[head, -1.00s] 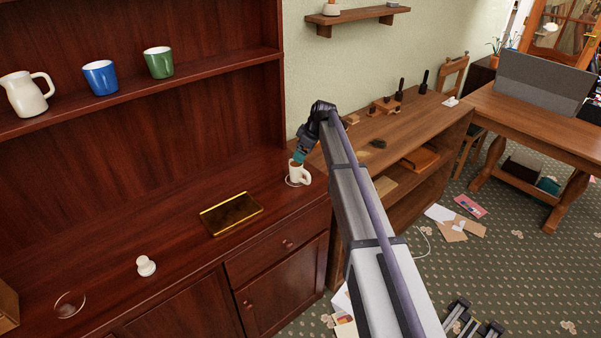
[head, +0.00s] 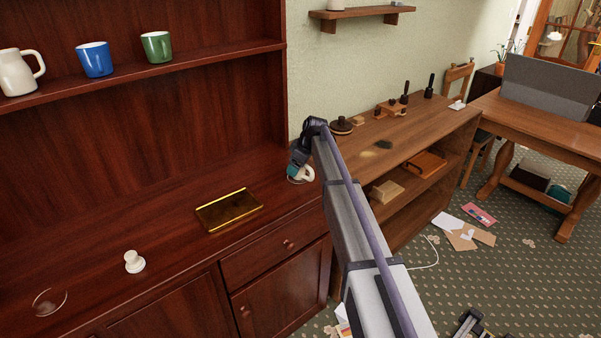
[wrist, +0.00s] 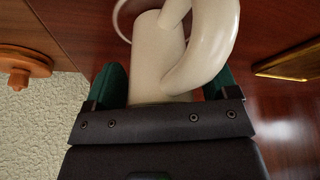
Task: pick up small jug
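A small cream jug (head: 308,174) stands on the dark wood sideboard near its right end, mostly hidden behind my gripper (head: 294,168) in the head view. In the wrist view the jug (wrist: 155,60) lies between the two green fingers of my gripper (wrist: 166,85), its big loop handle (wrist: 215,45) passing over the right finger. The fingers are spread on both sides of the jug body, and a gap shows at the right. The fingertips' contact with it is hidden.
A larger cream jug (head: 18,73), a blue cup (head: 94,60) and a green cup (head: 157,47) stand on the shelf. A gold-rimmed tray (head: 229,209), a white knob-shaped object (head: 134,262) and a clear round dish (head: 49,302) are on the sideboard (head: 180,240).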

